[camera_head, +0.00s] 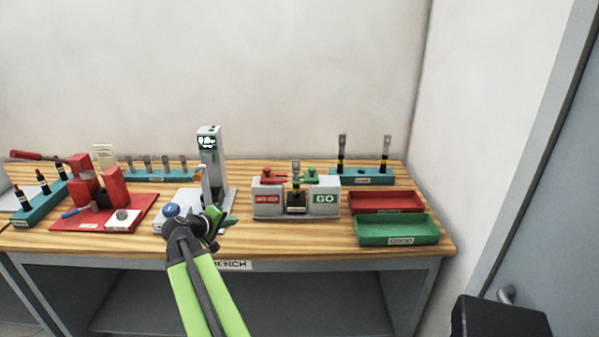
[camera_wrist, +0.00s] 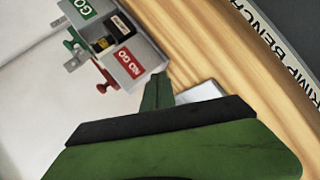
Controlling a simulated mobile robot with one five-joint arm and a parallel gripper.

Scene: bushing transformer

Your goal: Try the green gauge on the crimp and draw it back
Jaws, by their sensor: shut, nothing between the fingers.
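The green gauge (camera_head: 312,176) sits on the grey block marked GO (camera_head: 325,198), right of the black holder (camera_head: 296,203). The crimp piece (camera_head: 296,168) stands upright in that holder. The red gauge (camera_head: 268,178) sits on the NO GO block to the left. In the wrist view the green gauge (camera_wrist: 76,40) and the red gauge (camera_wrist: 105,77) show at upper left, turned around. My gripper (camera_head: 230,219) is shut and empty, left of the gauge blocks and apart from them; its green finger also shows in the wrist view (camera_wrist: 157,93).
A grey tester with a display (camera_head: 208,142) stands behind my gripper. A red tray (camera_head: 385,201) and a green tray (camera_head: 398,231) lie at right. A teal rack (camera_head: 360,178) holds upright pieces behind them. A red press (camera_head: 88,182) stands left. The bench front is clear.

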